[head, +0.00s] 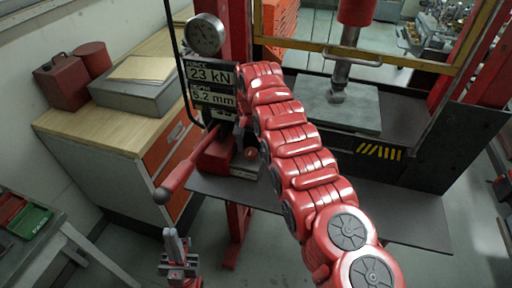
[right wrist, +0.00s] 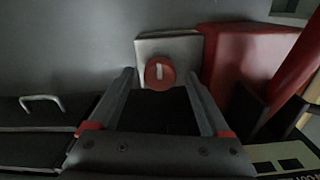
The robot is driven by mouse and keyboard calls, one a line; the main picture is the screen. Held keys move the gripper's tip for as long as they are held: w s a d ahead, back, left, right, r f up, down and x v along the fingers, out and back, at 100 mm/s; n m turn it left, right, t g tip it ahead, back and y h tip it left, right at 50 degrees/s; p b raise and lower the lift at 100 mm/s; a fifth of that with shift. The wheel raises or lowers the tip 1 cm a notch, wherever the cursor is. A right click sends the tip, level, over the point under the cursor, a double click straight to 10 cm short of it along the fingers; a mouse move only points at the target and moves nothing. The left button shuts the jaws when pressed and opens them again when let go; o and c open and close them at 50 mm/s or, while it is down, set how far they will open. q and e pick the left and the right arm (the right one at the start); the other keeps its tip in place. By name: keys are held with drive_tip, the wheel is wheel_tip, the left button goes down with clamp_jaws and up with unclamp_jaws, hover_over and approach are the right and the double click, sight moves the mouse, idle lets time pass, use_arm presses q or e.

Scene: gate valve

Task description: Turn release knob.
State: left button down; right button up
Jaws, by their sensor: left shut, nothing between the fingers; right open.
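The release knob (right wrist: 160,73) is a round red knob with a white mark, on a pale square block (right wrist: 172,47), in the right wrist view. My right gripper (right wrist: 159,79) is open, its two dark fingers on either side of the knob with visible gaps; whether they reach around it in depth I cannot tell. In the head view my red right arm reaches to the press's left side, and the right gripper (head: 240,136) is partly hidden there. My left gripper (head: 176,241) is shut and empty, low at the left, apart from the press.
A red lever (head: 186,165) with a grey ball end juts out left of the press. A display (head: 211,87) reads 23 kN and 5.2 mm, below a round gauge (head: 205,35). The press ram (head: 339,80) stands over a grey plate (head: 358,117). A wooden-topped cabinet (head: 115,125) stands left.

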drive_tip(key=shift+d+f, duration=0.1)
drive_tip(key=shift+f, duration=0.25)
drive_tip(key=shift+s+r, duration=0.1)
drive_tip(key=shift+c, duration=0.8)
clamp_jaws()
